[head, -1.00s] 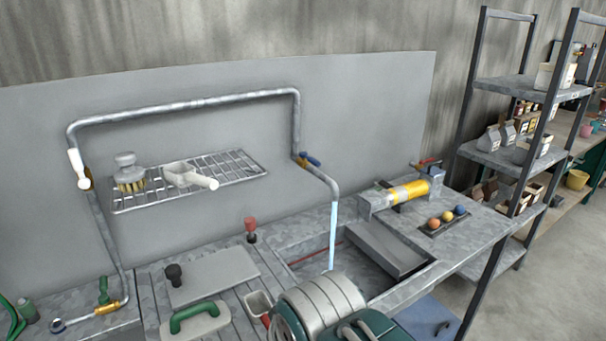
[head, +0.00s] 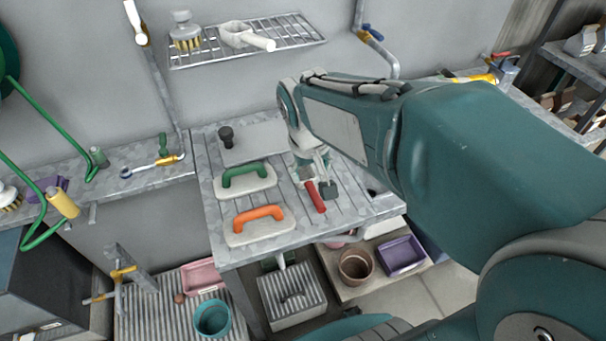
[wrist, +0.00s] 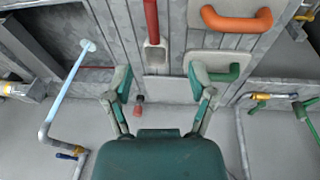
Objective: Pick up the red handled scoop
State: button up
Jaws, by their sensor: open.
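The red handled scoop (head: 316,198) lies on the slatted grey table, with its red handle toward the front edge. In the head view its scoop end is largely hidden by my gripper. In the wrist view the scoop (wrist: 154,55) shows as a pale open scoop with a red handle running to the top edge. My gripper (wrist: 160,82) is open and empty, its two fingers spread either side of the scoop's line, just short of the scoop end. I cannot tell its height above the table. In the head view my arm reaches in from the right.
A green-handled float (head: 246,180) and an orange-handled float (head: 262,224) lie left of the scoop. A dark-knobbed plate (head: 250,140) is behind them. A small red-topped knob (wrist: 139,101) shows between the fingers. Running water (wrist: 68,78) falls at the left in the wrist view.

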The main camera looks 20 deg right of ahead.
jog(key=g+h, duration=0.1)
jog(key=g, duration=0.1)
send_near(313, 193)
jog(key=f, duration=0.3)
jog(key=d+f, duration=0.1)
jog(key=f, duration=0.3)
jog(key=d+f, duration=0.1)
jog(key=f, duration=0.3)
jog(key=shift+w+d, duration=0.1)
jog(key=shift+d, duration=0.05)
grip_shut()
